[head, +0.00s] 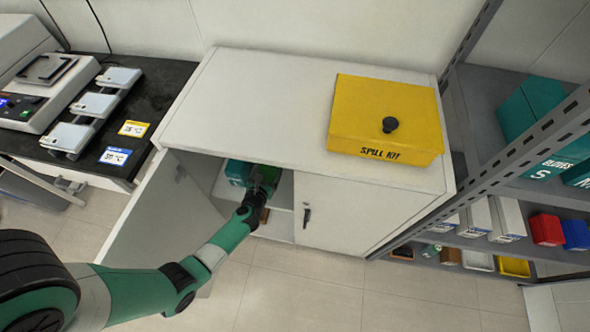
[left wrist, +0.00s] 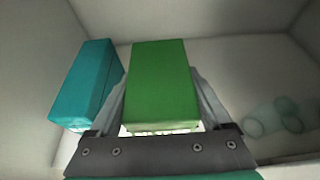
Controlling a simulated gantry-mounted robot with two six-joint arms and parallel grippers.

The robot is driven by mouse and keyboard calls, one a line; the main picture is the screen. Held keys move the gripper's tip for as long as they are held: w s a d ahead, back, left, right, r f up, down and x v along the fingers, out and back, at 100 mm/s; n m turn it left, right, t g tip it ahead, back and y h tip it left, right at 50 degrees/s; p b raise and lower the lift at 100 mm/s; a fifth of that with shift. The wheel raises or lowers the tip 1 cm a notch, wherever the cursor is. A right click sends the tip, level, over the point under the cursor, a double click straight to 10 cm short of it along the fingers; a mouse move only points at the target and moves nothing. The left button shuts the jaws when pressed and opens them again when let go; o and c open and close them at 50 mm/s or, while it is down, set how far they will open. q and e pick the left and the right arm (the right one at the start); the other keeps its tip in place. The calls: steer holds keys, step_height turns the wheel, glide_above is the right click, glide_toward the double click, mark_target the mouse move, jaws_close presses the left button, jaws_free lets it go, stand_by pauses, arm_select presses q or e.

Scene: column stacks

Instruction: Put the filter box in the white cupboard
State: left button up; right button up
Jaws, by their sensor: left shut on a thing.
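The white cupboard (head: 262,110) stands in the middle of the head view. Its left door (head: 160,210) is swung open and its right door (head: 355,215) is closed. My left gripper (head: 264,178) reaches inside the open side, above a shelf. It is shut on a green box, seen plainly in the left wrist view (left wrist: 160,80), which I take to be the filter box. In the head view the gripper and cupboard top mostly hide it. I cannot tell whether the box touches the shelf. My right gripper is not in view.
A teal box (left wrist: 88,85) stands inside, left of the green box. Round translucent things (left wrist: 275,118) lie to its right. A yellow spill kit (head: 375,110) sits on the cupboard top. A grey metal rack (head: 490,150) stands at right, a dark bench (head: 160,95) at left.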

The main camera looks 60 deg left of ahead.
arm_select(q)
steer(key=f+b, duration=0.4)
steer(key=f, duration=0.1)
steer(key=shift+w+a+f+b, duration=0.15)
steer(key=shift+a+f+b, duration=0.05)
steer(key=shift+f+b, duration=0.2)
steer(key=shift+d, duration=0.15)
step_height(320, 180, down, 4)
steer(key=b, duration=0.3)
steer(key=shift+r, duration=0.25)
steer(key=o, duration=1.3)
steer(key=shift+c, duration=0.2)
